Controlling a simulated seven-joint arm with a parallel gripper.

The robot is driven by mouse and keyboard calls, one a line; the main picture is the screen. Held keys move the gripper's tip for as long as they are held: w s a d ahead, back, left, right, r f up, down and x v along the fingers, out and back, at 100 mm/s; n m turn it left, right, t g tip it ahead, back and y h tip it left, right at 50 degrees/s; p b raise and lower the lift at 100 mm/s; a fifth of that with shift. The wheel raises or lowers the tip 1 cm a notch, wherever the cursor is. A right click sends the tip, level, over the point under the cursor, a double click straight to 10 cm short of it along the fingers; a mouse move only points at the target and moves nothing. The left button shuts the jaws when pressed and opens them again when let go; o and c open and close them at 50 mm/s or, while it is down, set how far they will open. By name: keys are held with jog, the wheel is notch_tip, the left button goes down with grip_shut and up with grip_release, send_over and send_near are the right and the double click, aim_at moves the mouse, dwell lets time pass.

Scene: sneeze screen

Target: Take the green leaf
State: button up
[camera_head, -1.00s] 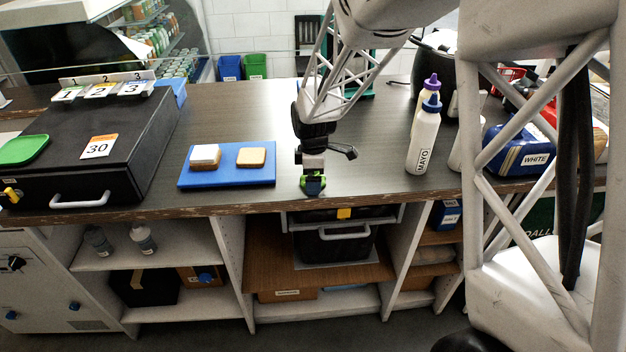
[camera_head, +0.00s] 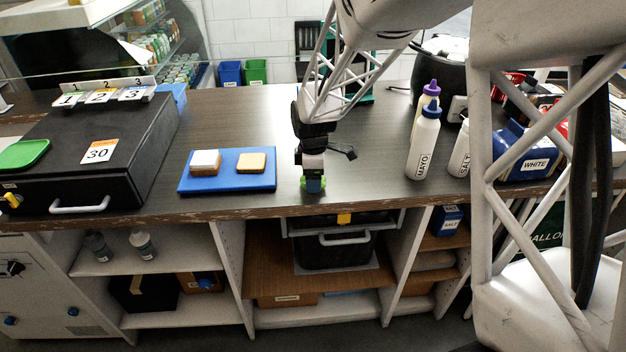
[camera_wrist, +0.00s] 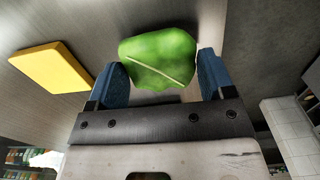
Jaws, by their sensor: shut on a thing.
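The green leaf (camera_wrist: 158,58) shows in the wrist view between the two blue fingertips of my gripper (camera_wrist: 163,78). It is bright green with a pale line across it. My gripper is shut on it. In the head view my gripper (camera_head: 314,184) is at the counter's front part, right of the blue board. Only small green edges of the leaf (camera_head: 302,184) show there beside the fingers. I cannot tell whether the leaf touches the counter.
A blue board (camera_head: 227,184) with a bread slice (camera_head: 251,163) and a white-topped slice (camera_head: 205,161) lies left of my gripper. The mayo bottle (camera_head: 424,145) and salt shaker (camera_head: 460,152) stand to the right. A black case (camera_head: 60,170) is far left.

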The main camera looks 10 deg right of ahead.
notch_tip(320, 180, up, 2)
jog(key=shift+s+r, duration=0.1)
jog(key=shift+s, duration=0.05)
jog(key=s+d+r, duration=0.1)
jog(key=s+d, duration=0.1)
jog(key=s, duration=1.3)
jog(key=shift+s+d, duration=0.25)
jog(key=shift+d, duration=0.05)
jog(key=shift+r, duration=0.1)
